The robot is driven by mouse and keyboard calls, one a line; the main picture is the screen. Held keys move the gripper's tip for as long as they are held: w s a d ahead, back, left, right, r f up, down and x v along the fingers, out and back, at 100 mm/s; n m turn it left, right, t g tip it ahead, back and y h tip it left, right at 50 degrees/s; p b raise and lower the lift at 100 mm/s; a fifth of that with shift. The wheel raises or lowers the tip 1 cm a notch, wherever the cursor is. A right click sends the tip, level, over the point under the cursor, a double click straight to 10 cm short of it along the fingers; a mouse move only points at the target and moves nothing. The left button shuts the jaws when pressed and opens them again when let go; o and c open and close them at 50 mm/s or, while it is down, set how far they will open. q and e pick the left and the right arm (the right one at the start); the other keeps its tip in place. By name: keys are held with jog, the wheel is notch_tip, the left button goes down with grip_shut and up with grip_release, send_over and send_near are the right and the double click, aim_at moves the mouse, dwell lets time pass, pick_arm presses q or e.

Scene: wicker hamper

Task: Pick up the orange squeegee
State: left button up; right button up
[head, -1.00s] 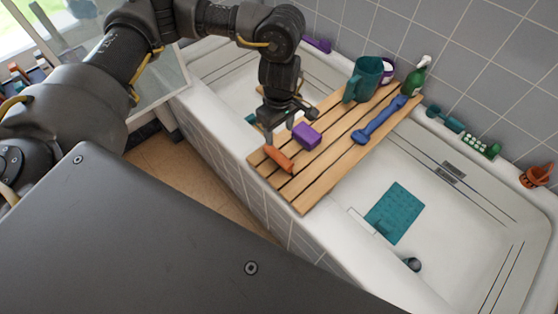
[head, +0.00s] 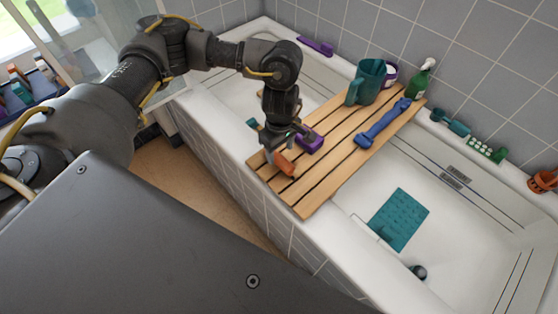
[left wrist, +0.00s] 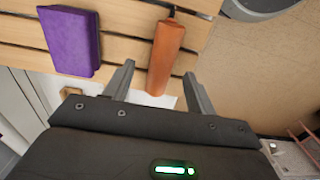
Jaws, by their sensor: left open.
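The orange squeegee (head: 283,165) lies at the near left end of a slatted wooden board (head: 318,190) across the bathtub. In the left wrist view its orange handle (left wrist: 167,50) points toward my gripper, and its upper end is cut off by the picture edge. My left gripper (head: 276,152) is just over the squeegee and partly hides it in the head view. In the left wrist view the open fingers (left wrist: 158,74) appear on either side of the handle's near end, with nothing gripped. I cannot tell the exact height gap. My right gripper is not in view.
A purple block (head: 310,141) lies close beside the squeegee; it also shows in the left wrist view (left wrist: 72,40). Further along the board are a blue brush-like tool (head: 382,124), a teal jug (head: 367,82) and a green bottle (head: 420,80). The tub holds a teal mat (head: 400,219).

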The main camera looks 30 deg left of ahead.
aim_at(279, 156)
pick_arm(q)
jog(key=f, duration=0.5)
jog(key=shift+a+f, duration=0.1)
jog(key=shift+a, duration=0.2)
jog(key=c, duration=1.1)
